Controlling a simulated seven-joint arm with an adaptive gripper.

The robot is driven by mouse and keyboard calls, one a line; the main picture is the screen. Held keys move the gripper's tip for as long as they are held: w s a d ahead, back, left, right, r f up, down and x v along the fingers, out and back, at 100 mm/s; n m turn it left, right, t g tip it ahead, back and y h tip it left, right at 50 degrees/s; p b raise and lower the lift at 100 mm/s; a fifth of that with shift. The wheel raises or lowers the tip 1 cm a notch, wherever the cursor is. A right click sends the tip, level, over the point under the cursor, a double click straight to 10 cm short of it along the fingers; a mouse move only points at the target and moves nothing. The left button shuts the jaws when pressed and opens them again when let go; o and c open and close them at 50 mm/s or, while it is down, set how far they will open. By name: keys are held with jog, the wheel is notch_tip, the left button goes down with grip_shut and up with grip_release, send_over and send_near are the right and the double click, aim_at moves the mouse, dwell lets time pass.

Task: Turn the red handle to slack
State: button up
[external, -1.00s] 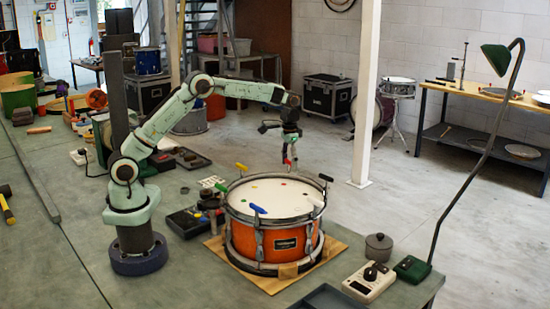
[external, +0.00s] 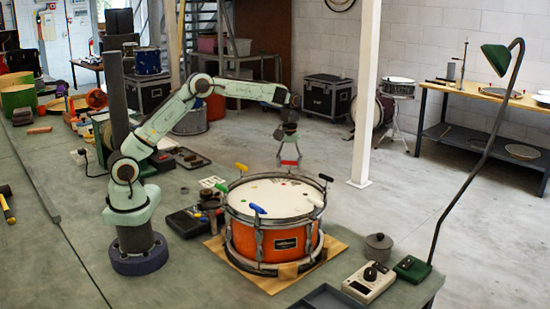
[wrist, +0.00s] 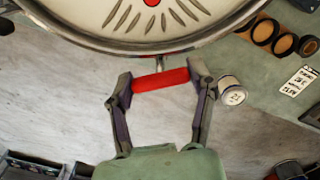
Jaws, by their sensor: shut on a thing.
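The red handle (wrist: 160,80) is a short red bar at the drum's rim, on a thin metal stem. In the wrist view it spans between the two fingers of my gripper (wrist: 160,84), which is shut on its ends. In the external view the red handle (external: 289,162) shows at the far side of the drum, with my gripper (external: 290,160) above and around it. The orange drum (external: 270,238) with a white head stands on a wooden board.
A silver cylinder marked with a label (wrist: 231,91) is close to the right finger in the wrist view. A grey lidded pot (external: 378,246), a meter (external: 369,280) and a lamp (external: 470,200) stand right of the drum. A dark case (external: 190,219) lies to its left.

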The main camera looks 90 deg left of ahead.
aim_at(289, 161)
jog(key=n, duration=0.5)
jog(key=shift+f+n, duration=0.15)
jog(key=shift+n, duration=2.25)
jog(key=o, duration=1.2)
jog(key=shift+c, duration=0.2)
notch_tip(289, 161, up, 12)
